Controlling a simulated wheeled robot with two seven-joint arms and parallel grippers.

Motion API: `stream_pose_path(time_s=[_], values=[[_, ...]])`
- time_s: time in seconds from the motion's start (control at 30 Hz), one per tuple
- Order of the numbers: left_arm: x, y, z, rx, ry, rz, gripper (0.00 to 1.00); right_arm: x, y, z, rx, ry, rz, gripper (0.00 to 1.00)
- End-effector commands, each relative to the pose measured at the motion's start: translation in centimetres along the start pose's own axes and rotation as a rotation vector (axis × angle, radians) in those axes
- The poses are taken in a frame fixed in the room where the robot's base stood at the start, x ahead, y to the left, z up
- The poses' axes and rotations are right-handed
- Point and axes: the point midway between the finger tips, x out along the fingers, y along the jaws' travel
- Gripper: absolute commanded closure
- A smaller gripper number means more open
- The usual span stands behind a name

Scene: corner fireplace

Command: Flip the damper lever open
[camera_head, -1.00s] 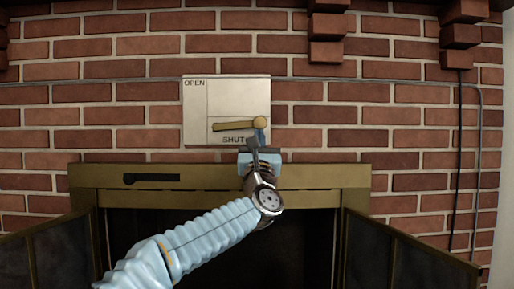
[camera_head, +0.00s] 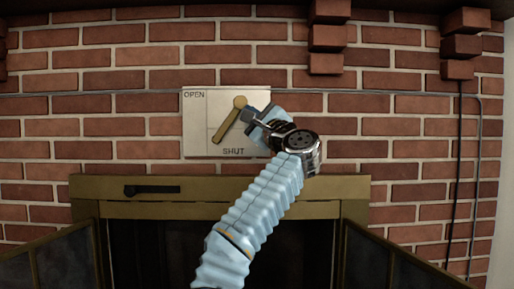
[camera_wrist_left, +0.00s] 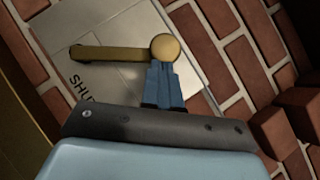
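The brass damper lever (camera_head: 230,121) is on a pale plate (camera_head: 196,121) on the brick wall, marked OPEN at top left and SHUT at the bottom. It slants from its lower-left end up to its round knob near the plate's middle. My left gripper (camera_head: 247,117) is right of and just below the knob. In the left wrist view its blue fingers (camera_wrist_left: 165,80) are together, their tips at the edge of the lever's knob (camera_wrist_left: 165,47). They look in contact but not around it. My right gripper is not in view.
Below the plate is the brass fireplace frame (camera_head: 85,188) with a dark slot handle (camera_head: 152,189) and open dark doors (camera_head: 390,262). Brick corbels (camera_head: 328,38) jut out at upper right. A thin conduit (camera_head: 478,170) runs along the right wall.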

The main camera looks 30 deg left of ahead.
Motion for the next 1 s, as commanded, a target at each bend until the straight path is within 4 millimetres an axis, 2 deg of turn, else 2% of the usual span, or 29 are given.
stream_pose_path(time_s=[0.03, 0.5, 1.0], values=[[0.6, -0.5, 0.7, -0.032, -0.001, 0.026, 1.00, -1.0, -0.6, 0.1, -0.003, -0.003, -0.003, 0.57], [1.6, -0.3, 2.1, -0.175, -0.002, 0.136, 1.00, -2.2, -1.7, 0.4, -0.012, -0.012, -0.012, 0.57], [3.1, -0.1, 4.1, -0.170, -0.002, 0.131, 1.00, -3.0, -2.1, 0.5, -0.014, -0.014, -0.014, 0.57]])
